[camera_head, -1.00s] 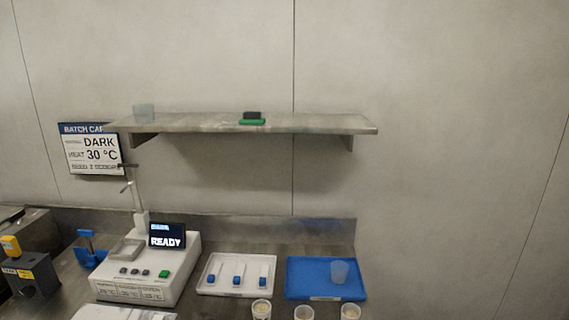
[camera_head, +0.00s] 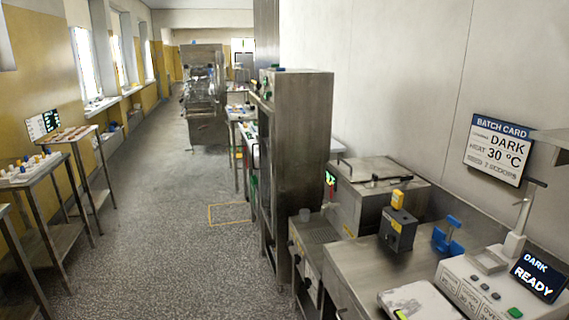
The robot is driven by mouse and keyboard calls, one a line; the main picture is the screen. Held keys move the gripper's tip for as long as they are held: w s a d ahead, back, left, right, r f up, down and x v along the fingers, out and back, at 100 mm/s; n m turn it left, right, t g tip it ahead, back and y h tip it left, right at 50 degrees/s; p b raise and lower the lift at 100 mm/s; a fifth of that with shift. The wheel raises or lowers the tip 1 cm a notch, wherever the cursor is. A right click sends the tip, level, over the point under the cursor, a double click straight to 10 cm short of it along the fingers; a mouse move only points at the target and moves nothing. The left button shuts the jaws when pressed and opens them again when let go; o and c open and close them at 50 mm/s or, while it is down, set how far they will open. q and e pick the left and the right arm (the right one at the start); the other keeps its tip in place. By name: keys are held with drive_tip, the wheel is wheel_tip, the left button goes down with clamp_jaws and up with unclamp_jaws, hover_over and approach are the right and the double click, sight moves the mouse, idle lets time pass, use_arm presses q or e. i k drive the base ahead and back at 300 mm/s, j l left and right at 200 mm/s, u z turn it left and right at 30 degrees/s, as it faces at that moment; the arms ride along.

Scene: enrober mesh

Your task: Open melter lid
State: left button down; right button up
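A stainless steel box, which looks like the melter (camera_head: 358,207), stands on the right against the wall. Its flat metal lid (camera_head: 365,168) lies down on top and looks shut. A dark bar handle (camera_head: 391,178) runs along the lid. Neither of my grippers shows in the head view.
The steel counter (camera_head: 365,272) in front holds a dark box with a yellow top (camera_head: 399,229), a blue holder (camera_head: 447,237) and a white machine reading READY (camera_head: 485,292). A tall steel cabinet (camera_head: 298,150) stands left of the melter. The speckled floor (camera_head: 165,230) is open on the left.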

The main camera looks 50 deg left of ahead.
sight(357, 170)
drive_tip(key=u, duration=1.15)
drive_tip(key=z, duration=0.4)
drive_tip(key=i+j+z, duration=0.45)
drive_tip(key=j, duration=0.25)
drive_tip(key=i+j+z, duration=0.25)
drive_tip(key=j, duration=0.15)
